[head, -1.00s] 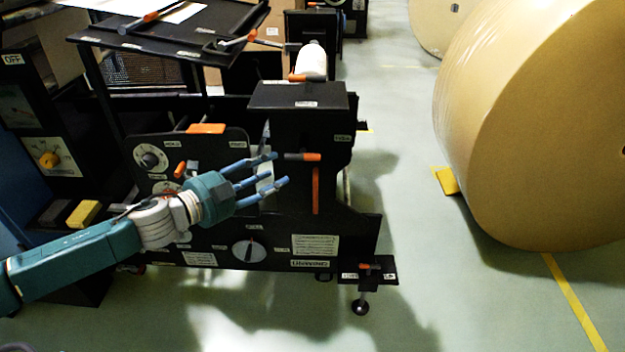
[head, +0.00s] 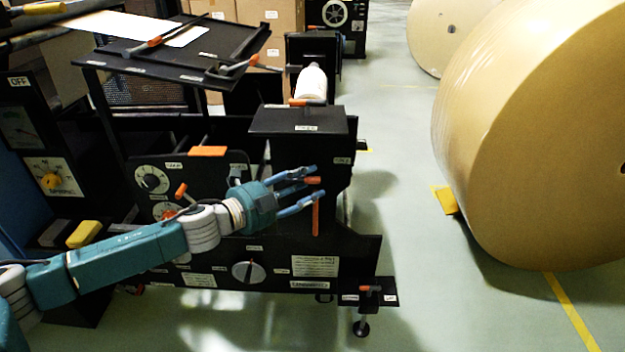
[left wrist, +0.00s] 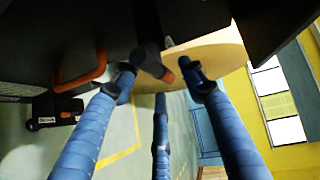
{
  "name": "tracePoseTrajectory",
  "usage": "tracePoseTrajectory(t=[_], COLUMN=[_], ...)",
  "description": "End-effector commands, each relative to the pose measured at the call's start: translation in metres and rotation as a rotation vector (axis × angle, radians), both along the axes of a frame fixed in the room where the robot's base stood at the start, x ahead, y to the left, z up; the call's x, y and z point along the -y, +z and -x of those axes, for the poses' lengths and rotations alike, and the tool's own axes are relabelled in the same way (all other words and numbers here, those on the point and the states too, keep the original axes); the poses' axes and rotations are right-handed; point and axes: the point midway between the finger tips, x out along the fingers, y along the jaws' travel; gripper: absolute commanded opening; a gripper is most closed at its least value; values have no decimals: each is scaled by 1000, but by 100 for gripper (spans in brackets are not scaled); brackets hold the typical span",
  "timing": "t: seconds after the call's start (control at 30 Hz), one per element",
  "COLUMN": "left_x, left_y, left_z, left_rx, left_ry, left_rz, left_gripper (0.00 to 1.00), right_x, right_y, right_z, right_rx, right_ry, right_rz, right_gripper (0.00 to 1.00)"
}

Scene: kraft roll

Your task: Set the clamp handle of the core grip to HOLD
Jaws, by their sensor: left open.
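The clamp handle appears to be the short dark lever with an orange end (head: 313,180) on the front of the black machine housing (head: 290,153). In the left wrist view its dark shaft and orange end (left wrist: 167,74) lie between my fingertips. My left gripper (head: 310,185) is open around or just in front of this lever; I cannot tell whether any finger touches it. The same gripper shows in the left wrist view (left wrist: 162,84) with its three blue fingers spread. The small labels near the lever are too small or hidden to read. My right gripper is not in view.
A vertical orange bar (head: 316,214) is just below the fingers. A panel with a dial (head: 151,179) and an orange-tipped lever (head: 181,190) is left of the gripper. A big kraft roll (head: 535,140) stands to the right, with clear floor between.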

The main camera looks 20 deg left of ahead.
Motion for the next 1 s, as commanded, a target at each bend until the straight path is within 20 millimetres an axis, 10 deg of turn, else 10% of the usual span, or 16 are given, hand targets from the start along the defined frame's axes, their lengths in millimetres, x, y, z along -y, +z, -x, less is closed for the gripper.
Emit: tracePoseTrajectory(t=[0.5,0.73,1.0], left_x=[11,11,11], left_y=[-4,-4,-5], left_z=[-20,-19,-19], left_rx=[0,0,-1], left_ry=[1,1,1], left_rz=[0,0,5], left_gripper=[42,1,0], right_x=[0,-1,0], right_y=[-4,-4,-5], right_z=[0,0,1], right_rx=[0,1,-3], right_ry=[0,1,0], right_rz=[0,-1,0], right_gripper=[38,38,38])
